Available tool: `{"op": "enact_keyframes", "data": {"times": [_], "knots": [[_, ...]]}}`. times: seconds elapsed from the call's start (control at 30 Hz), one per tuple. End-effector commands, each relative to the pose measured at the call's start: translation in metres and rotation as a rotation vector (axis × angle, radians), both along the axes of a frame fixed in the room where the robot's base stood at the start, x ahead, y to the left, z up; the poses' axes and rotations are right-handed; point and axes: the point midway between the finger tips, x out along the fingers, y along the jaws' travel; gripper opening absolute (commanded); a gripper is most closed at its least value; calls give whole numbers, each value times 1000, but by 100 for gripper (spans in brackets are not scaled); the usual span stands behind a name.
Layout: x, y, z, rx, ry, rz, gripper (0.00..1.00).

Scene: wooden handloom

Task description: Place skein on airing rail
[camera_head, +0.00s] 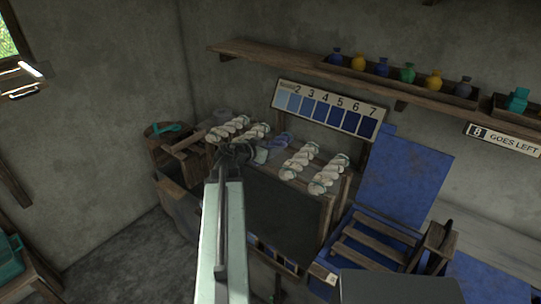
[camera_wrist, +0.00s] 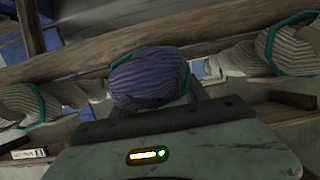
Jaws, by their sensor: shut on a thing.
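A blue-violet skein (camera_wrist: 150,78) with a teal tie fills the middle of the wrist view, just ahead of my gripper (camera_wrist: 155,97). The gripper is shut on it; the fingers are mostly hidden below the skein. In the head view my gripper (camera_head: 245,152) is over the wooden stand at the back, and a bluish skein (camera_head: 277,141) shows just right of it. Pale skeins lie on either side, at left (camera_head: 230,128) and right (camera_head: 315,168). A wooden bar (camera_wrist: 70,70) runs behind the held skein; I cannot tell if they touch.
A numbered blue shade card (camera_head: 328,112) stands behind the skeins. A wall shelf (camera_head: 290,57) with small coloured jars runs above. A wooden tub (camera_head: 160,150) stands at left, and a blue-stained board (camera_head: 405,180) at right. Pale skeins crowd both sides of my gripper.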

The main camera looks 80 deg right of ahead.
Motion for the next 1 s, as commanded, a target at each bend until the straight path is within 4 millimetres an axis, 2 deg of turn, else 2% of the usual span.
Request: {"op": "enact_keyframes", "data": {"times": [0.23,0.27,0.33,0.63,0.73,0.9,1.0], "knots": [[-1,0,-2,0,0,-1,5],[-1,0,-2,0,0,-1,55],[-1,0,-1,0,0,-1,74],[-1,0,0,0,0,-1,74],[-1,1,6,0,0,-1,74],[0,22,16,0,1,-4,74],[-16,20,13,0,0,-30,74]]}}
